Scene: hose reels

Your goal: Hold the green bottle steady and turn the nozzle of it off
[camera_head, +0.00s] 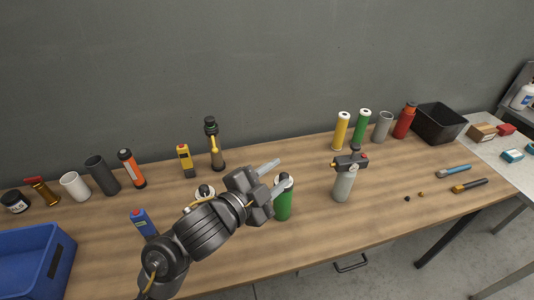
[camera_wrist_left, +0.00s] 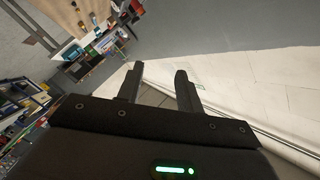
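The green bottle (camera_head: 284,206) stands upright on the wooden bench, near the middle of the head view. Its pale and dark top (camera_head: 284,181) is partly hidden by my left gripper (camera_head: 285,171), so I cannot make out the nozzle's setting. The gripper is open and reaches in from the left, with its fingers above and in front of the bottle's top. I cannot tell whether a finger touches it. In the left wrist view the two fingers (camera_wrist_left: 157,85) stand apart with nothing between them. My right gripper is in neither view.
A grey sprayer (camera_head: 343,185) with a black head stands to the right. A pale-topped item (camera_head: 204,192) is partly behind my arm. Several bottles and tubes line the back, including a yellow-black bottle (camera_head: 215,150). A blue crate (camera_head: 35,262) is at left.

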